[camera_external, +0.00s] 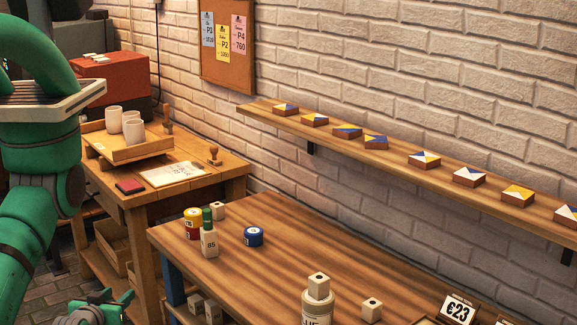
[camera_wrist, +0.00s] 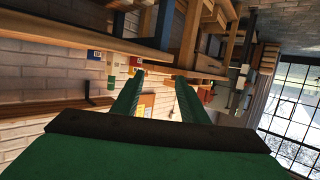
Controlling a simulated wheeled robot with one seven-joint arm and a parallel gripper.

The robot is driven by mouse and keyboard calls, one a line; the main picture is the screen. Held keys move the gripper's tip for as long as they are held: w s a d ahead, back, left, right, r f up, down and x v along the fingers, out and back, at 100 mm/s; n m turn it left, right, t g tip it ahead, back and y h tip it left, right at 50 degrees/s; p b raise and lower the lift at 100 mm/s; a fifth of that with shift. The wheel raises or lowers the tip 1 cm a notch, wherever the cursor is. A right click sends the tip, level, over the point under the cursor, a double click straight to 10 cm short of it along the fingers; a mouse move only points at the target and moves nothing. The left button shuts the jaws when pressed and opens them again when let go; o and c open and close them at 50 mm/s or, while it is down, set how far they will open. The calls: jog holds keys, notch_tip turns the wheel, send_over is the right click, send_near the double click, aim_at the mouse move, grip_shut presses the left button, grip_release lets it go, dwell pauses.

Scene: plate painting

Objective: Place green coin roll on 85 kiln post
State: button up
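The 85 kiln post (camera_external: 210,244) is a cream block marked 85, upright near the left end of the wooden workbench. The green coin roll (camera_external: 207,214) is a small dark green cylinder. It stands upright and appears to rest on top of the 85 post, its lower end meeting the post's top. My gripper (camera_wrist: 158,76) shows in the wrist view with two green fingers apart and nothing between them. It is away from the post and the roll.
A large labelled container (camera_external: 317,309) and another block (camera_external: 371,309) stand toward the front. The workbench (camera_external: 300,250) middle is clear. A tile shelf (camera_external: 400,158) runs along the wall.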

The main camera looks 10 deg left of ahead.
jog(key=shift+s+d+r+t, duration=0.15)
jog(key=shift+s+r, duration=0.35)
jog(key=shift+s, duration=0.35)
jog(key=shift+s+d+r+t, duration=0.15)
jog(key=shift+s+r, duration=0.3)
jog(key=shift+s, duration=0.35)
